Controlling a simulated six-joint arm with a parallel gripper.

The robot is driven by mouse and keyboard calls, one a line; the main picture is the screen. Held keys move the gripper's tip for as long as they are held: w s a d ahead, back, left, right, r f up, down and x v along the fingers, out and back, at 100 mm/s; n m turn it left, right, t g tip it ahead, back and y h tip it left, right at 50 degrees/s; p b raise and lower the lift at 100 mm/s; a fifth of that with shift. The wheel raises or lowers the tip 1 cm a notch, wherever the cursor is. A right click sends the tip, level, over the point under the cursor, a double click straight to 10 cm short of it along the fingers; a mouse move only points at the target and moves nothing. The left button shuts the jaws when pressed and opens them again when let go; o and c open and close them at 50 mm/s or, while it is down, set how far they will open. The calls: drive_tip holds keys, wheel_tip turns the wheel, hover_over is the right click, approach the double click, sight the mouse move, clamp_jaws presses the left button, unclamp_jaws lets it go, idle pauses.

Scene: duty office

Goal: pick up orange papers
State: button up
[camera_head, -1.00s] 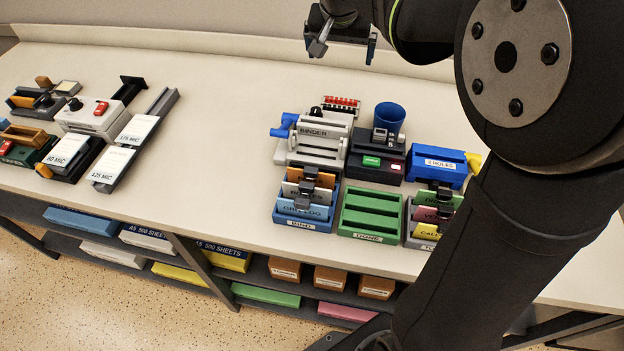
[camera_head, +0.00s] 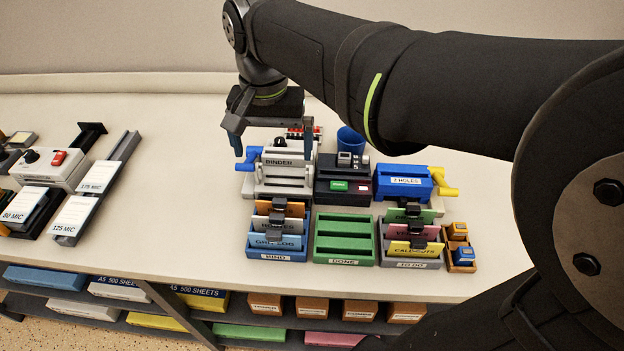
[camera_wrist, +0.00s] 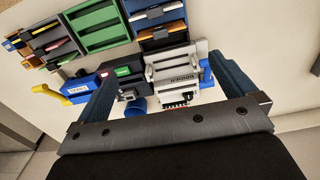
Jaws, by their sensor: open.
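Orange papers (camera_head: 293,208) stand at the back of the blue BIND tray, held by a black clip. Other clipped sheets, including a light blue one (camera_head: 274,242), stand in front of them in the BIND tray (camera_head: 263,256). In the wrist view the BIND tray (camera_wrist: 161,42) is at top centre, upside down. My gripper (camera_head: 273,143) is open and empty, high over the grey binder machine (camera_head: 283,178), behind the tray. In the wrist view its two blue fingers (camera_wrist: 166,86) spread on either side of the binder.
A green DONE tray (camera_head: 344,244) is right of the BIND tray. A TO DO tray (camera_head: 412,262) with clipped sheets is beyond it.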

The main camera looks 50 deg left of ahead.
sight(279, 200)
wheel_tip(279, 200, down, 12)
drive_tip(key=shift+r, duration=0.15)
drive_tip(key=shift+w+a+f, duration=0.15)
drive_tip(key=shift+f, duration=2.55)
drive_tip(key=shift+c, duration=0.2)
drive_tip(key=c, duration=0.6)
